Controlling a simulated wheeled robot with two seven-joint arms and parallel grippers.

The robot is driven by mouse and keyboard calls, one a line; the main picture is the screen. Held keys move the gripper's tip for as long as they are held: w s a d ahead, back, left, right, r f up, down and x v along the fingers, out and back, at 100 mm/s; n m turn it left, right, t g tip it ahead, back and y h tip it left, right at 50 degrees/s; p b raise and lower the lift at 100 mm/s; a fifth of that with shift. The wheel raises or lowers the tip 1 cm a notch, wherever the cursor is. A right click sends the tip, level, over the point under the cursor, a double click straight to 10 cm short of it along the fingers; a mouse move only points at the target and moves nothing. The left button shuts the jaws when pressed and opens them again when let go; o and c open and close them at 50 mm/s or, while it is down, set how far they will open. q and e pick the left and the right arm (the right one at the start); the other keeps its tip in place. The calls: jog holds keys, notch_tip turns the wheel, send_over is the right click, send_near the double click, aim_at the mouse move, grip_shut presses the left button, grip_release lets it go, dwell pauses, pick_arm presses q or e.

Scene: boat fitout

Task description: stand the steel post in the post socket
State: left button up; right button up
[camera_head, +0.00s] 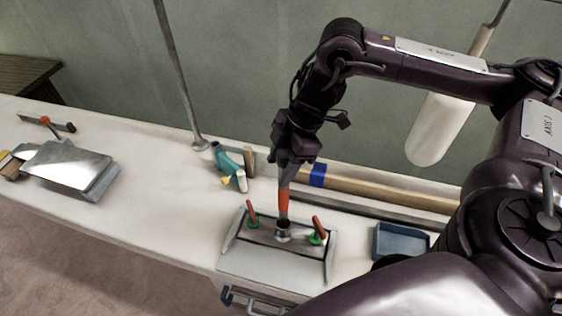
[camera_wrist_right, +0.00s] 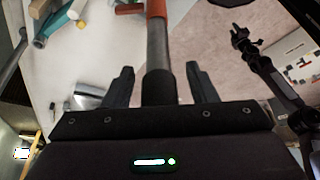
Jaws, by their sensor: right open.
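The steel post (camera_head: 283,202), grey with an orange-red band, stands nearly upright at the post socket (camera_head: 282,236). Its lower end meets the socket's round mouth; how deep it sits is hidden. My right gripper (camera_head: 287,160) is above, around the post's upper part. In the right wrist view the open fingers (camera_wrist_right: 158,85) stand on either side of the post (camera_wrist_right: 157,48), with a gap on each side. A dark arm with a gripper (camera_wrist_right: 240,38), likely my left, shows there too; its jaws are too small to read.
The socket is on a grey plate (camera_head: 255,268) with red-handled green clamps (camera_head: 317,232) on both sides. A blue tray (camera_head: 400,241) is to the right, a teal tool (camera_head: 226,163) behind left.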

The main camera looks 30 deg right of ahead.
jog(key=shift+d+r, duration=0.2)
jog(key=shift+r, duration=0.15)
jog(key=b+v, duration=0.1)
jog(key=v, duration=0.3)
jog(key=shift+r, duration=0.15)
jog(key=shift+p+v, duration=1.25)
jog(key=shift+v, duration=0.15)
